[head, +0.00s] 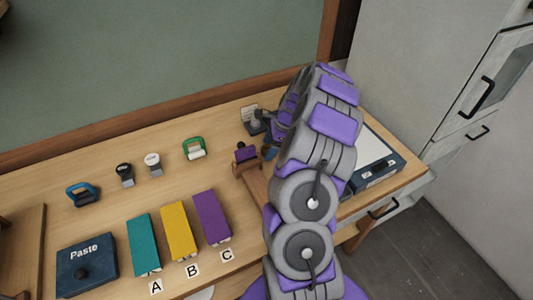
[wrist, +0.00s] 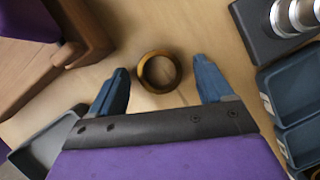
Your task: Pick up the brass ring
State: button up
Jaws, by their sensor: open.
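The brass ring (wrist: 159,71) lies on the wooden table in the wrist view, with its round opening facing the camera. My gripper (wrist: 163,78) is open, with one blue finger on each side of the ring. The ring is near the fingertips, and a gap shows between it and each finger. Nothing is held. In the head view my arm covers the area around the gripper, and I cannot make out the ring there.
A wooden stand (wrist: 88,35) is left of the ring. Dark trays (wrist: 292,98) and a dark block with metal cylinders (wrist: 265,42) are at the right. In the head view, teal (head: 144,245), yellow (head: 181,231) and purple (head: 212,217) boxes stand left of my arm.

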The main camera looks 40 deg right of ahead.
jog(key=shift+d, duration=0.2)
jog(key=shift+s+a, duration=0.1)
jog(key=shift+a, duration=0.1)
jog(key=c, duration=1.1)
